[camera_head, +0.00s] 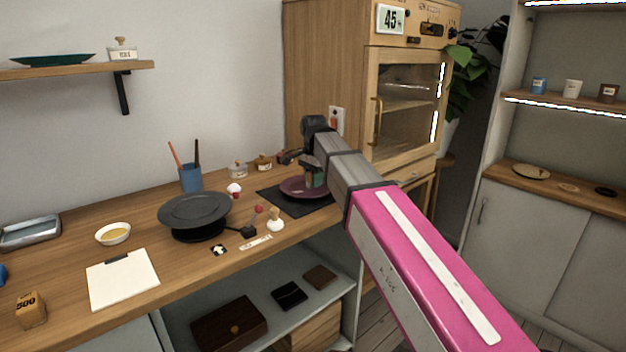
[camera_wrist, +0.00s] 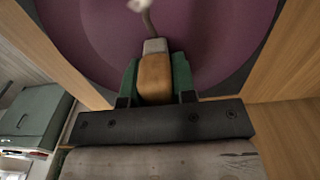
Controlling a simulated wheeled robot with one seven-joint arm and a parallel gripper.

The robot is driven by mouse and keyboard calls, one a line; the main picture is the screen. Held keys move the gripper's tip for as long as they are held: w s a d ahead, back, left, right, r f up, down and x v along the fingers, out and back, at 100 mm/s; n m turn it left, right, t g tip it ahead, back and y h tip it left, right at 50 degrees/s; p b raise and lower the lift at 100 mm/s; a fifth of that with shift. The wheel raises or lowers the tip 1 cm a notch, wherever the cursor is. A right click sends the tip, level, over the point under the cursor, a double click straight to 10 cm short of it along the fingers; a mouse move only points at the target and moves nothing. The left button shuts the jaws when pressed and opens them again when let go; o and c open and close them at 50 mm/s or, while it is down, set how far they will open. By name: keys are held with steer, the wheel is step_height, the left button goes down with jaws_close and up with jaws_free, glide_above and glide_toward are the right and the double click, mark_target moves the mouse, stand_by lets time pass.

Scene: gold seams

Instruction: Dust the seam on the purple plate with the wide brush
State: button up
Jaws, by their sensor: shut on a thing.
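The purple plate (camera_head: 292,188) lies on a dark mat on the wooden counter, in front of the cabinet. It fills much of the wrist view (camera_wrist: 225,45). My gripper (camera_head: 314,178) is over the plate. Its green fingers (camera_wrist: 154,78) are closed on the tan block of a tool (camera_wrist: 155,75), apparently the wide brush. Beyond the block are a grey part, a thin curved neck and a pale end near the top edge of the wrist view. I cannot make out a seam on the plate, nor whether the tool touches it.
A dark round turntable (camera_head: 195,209) stands left of the mat (camera_head: 310,208). A blue cup (camera_head: 190,178) holds two thin tools behind it. A small white-based knob (camera_head: 275,221) stands near the front edge. The wooden cabinet (camera_head: 325,70) rises behind the plate.

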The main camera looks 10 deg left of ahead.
mark_target(301, 192)
steer(key=shift+s+a, duration=0.4)
steer(key=shift+a, duration=0.25)
steer(key=shift+s+a+r, duration=0.1)
steer(key=shift+s+a, duration=0.1)
steer(key=shift+s, duration=0.65)
steer(key=shift+s+a, duration=0.1)
steer(key=shift+a, duration=0.7)
steer(key=shift+s+a, duration=0.1)
steer(key=shift+s, duration=0.85)
steer(key=shift+r, duration=0.7)
steer(key=shift+r, duration=0.1)
